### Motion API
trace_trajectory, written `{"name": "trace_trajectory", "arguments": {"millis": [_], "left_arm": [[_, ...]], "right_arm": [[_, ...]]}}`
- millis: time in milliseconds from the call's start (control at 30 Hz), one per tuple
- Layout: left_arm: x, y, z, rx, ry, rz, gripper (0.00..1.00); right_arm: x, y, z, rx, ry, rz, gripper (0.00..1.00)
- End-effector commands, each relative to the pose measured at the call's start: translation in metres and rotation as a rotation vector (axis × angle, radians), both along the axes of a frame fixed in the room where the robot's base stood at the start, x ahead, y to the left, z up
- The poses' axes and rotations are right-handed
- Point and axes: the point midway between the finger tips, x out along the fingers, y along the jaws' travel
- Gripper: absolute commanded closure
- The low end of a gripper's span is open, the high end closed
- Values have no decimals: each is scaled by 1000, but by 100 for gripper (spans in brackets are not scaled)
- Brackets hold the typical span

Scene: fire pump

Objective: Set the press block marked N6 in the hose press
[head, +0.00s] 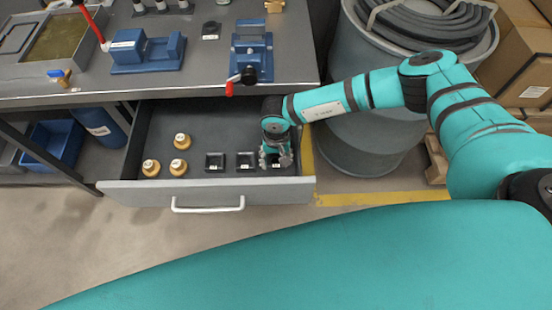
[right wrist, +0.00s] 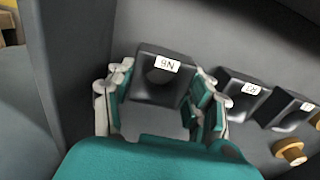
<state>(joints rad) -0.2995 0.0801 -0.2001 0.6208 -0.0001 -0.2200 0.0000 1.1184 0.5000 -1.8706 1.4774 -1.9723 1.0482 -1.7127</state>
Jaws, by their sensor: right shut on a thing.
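The press block marked N6 (right wrist: 160,82) is a dark block with a rounded hollow and a white label. It sits between the fingers of my right gripper (right wrist: 157,100), which is shut on it. In the head view my right gripper (head: 276,158) is down at the right end of the open drawer (head: 135,187) and partly covers the block. A blue device with a red-handled lever (head: 252,52), which looks like the hose press, stands on the bench above the drawer. My left gripper is not in view.
Two more dark blocks (head: 215,161) (head: 246,161) and several brass fittings (head: 180,141) stand in the drawer to the left. A blue vise-like fixture (head: 148,53) is on the bench (head: 205,75). A grey barrel with hoses (head: 365,130) is at the right.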

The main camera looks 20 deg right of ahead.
Motion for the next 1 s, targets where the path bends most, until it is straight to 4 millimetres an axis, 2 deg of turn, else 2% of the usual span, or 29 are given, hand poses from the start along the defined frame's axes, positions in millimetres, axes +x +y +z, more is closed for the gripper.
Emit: {"name": "trace_trajectory", "arguments": {"millis": [167, 500, 600, 867, 1000], "left_arm": [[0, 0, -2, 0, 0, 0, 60], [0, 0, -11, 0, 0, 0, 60], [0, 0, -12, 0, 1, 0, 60], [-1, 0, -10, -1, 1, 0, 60], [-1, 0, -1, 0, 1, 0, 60]], "right_arm": [[2, 1, 16, 4, -4, 0, 94], [1, 0, 80, 2, -4, 1, 94], [1, 1, 92, 1, -2, 0, 94], [1, 1, 106, 1, -2, 1, 94], [1, 0, 136, 3, -5, 1, 94]]}}
